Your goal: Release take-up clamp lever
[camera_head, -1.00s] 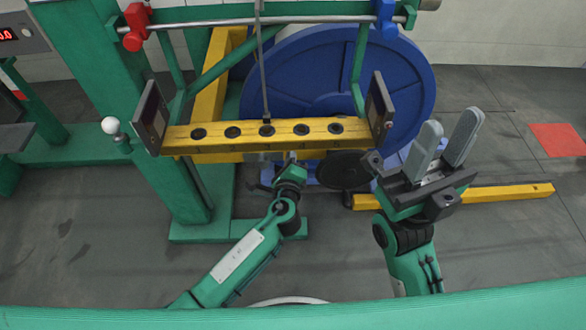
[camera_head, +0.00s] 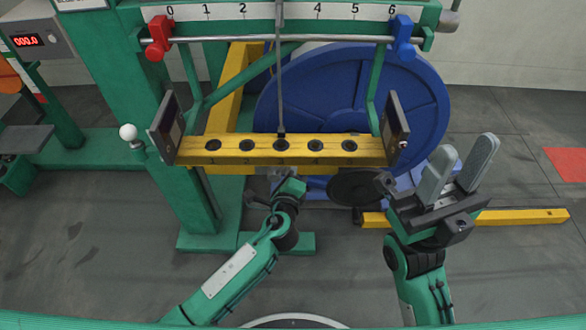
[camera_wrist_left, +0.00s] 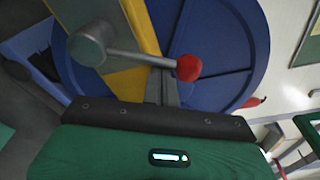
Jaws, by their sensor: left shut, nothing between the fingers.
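In the left wrist view, a grey lever with a red ball knob (camera_wrist_left: 188,68) runs out from a round grey hub (camera_wrist_left: 88,45); I take it for the clamp lever. My left gripper (camera_wrist_left: 162,88) is shut and empty, its fingertips close to the lever by the knob; I cannot tell whether they touch. In the head view, the left wrist (camera_head: 290,190) is below the yellow guide bar (camera_head: 230,154), which hides the fingers and lever. My right gripper (camera_head: 464,155) is open and empty at the right of the bar.
The big blue reel (camera_head: 425,90) stands behind the bar. A green post (camera_head: 185,185) with a white knob (camera_head: 128,132) is at left. Red (camera_head: 158,35) and blue (camera_head: 403,35) clamps sit on the rail above. A yellow floor beam (camera_head: 520,217) lies right.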

